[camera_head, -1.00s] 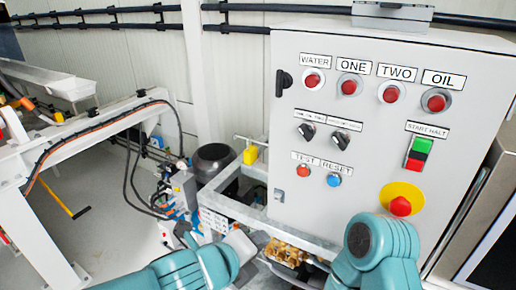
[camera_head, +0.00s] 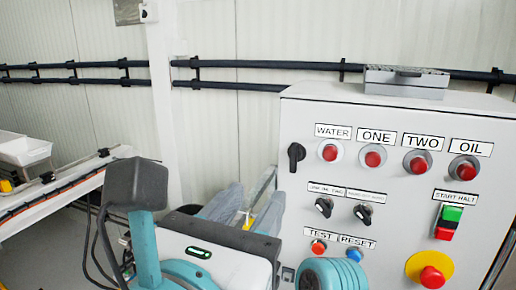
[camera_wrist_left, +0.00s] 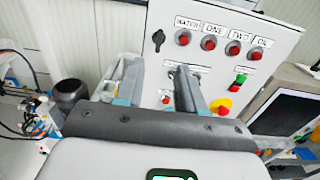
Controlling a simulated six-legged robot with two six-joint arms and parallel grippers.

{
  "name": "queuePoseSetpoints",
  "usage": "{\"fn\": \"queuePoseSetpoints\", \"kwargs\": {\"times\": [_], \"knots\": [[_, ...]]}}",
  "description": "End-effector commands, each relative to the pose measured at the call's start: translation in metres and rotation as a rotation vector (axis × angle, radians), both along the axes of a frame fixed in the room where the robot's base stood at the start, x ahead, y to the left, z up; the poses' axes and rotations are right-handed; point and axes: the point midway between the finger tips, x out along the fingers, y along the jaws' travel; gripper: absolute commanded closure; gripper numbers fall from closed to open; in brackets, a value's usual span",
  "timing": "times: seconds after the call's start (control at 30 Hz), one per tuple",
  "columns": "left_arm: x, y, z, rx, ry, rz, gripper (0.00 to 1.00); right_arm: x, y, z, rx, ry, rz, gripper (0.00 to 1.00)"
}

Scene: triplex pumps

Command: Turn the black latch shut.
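The black latch (camera_head: 296,157) sits at the upper left edge of the light grey control cabinet's door (camera_head: 390,140). Its handle points roughly downward. My left gripper (camera_head: 243,212) is open and empty, below and left of the latch in the head view, apart from it. In the left wrist view the latch (camera_wrist_left: 158,40) shows above the space between the two spread fingers (camera_wrist_left: 160,85). The fingers point toward the cabinet. My right gripper is not in view; only a teal part of my arm shows at the bottom of the head view.
The door carries red buttons (camera_head: 373,156), black selector knobs (camera_head: 324,206), a green and red switch (camera_head: 447,222) and a red knob on yellow (camera_head: 430,272). Black pipes (camera_head: 120,72) run along the wall. A white frame (camera_head: 60,190) stands left. A monitor (camera_wrist_left: 290,105) stands right.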

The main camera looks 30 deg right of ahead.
Motion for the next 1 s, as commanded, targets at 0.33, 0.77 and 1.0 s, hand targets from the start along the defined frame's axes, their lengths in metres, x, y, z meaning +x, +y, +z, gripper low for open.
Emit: {"fn": "queuePoseSetpoints", "kwargs": {"times": [0.33,0.77,1.0], "knots": [[0.042,-0.056,-0.001,0.004,0.003,0.002,0.62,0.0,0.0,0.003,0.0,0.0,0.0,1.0],[0.099,-0.117,0.0,0.002,0.003,0.003,0.62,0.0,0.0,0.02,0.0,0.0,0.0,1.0],[0.106,-0.123,-0.001,0.001,0.003,0.002,0.62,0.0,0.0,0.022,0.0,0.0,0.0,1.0]]}}
